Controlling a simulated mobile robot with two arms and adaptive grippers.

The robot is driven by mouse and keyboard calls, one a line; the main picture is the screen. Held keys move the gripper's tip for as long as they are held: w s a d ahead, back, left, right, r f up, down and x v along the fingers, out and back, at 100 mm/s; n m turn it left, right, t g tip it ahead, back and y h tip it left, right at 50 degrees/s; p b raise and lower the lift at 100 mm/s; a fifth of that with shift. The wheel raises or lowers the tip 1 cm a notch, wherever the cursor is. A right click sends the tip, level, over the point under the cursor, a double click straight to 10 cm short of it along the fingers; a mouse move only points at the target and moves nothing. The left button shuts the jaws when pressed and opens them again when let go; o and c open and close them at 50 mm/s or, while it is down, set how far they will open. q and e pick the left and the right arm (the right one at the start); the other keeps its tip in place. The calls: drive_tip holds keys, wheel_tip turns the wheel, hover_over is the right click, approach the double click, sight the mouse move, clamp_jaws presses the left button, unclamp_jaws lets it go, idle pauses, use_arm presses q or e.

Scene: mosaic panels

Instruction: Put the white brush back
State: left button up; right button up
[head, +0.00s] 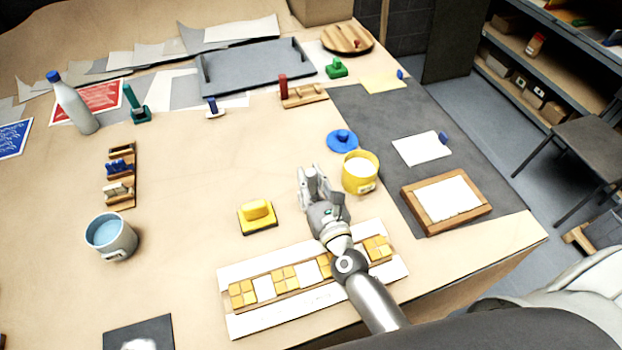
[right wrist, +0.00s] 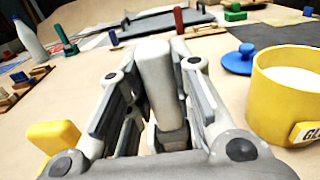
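My right gripper (head: 318,186) is above the table, left of the yellow cup. In the right wrist view, its fingers (right wrist: 152,85) are closed around an upright pale handle, which I take to be the white brush (right wrist: 155,75). Its lower end is hidden by the gripper. A wooden rack (head: 308,97) with a red-handled brush (head: 283,87) stands at the back. A second wooden rack (head: 130,185) at the left holds a blue item (head: 118,167) and a whitish item (head: 115,190). My left gripper is not in view.
The yellow cup (head: 362,178) stands close to the right gripper, with a blue lid (head: 342,141) behind it. A yellow block tool (head: 257,214) lies to the left. A tile strip (head: 230,322) lies under my right arm. The table between gripper and back rack is mostly clear.

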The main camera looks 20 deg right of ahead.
drive_tip(key=o, duration=0.4)
drive_tip(key=shift+o, duration=0.2)
drive_tip(key=shift+s+r, duration=0.1)
drive_tip(key=shift+r, duration=0.1)
drive_tip(key=s+b, duration=0.1)
drive_tip(key=s, duration=0.4)
drive_tip(key=s+b, duration=0.2)
drive_tip(key=s, duration=0.4)
drive_tip(key=shift+d+f+b, duration=0.15)
drive_tip(key=shift+b, duration=0.15)
drive_tip(key=shift+s, duration=0.45)
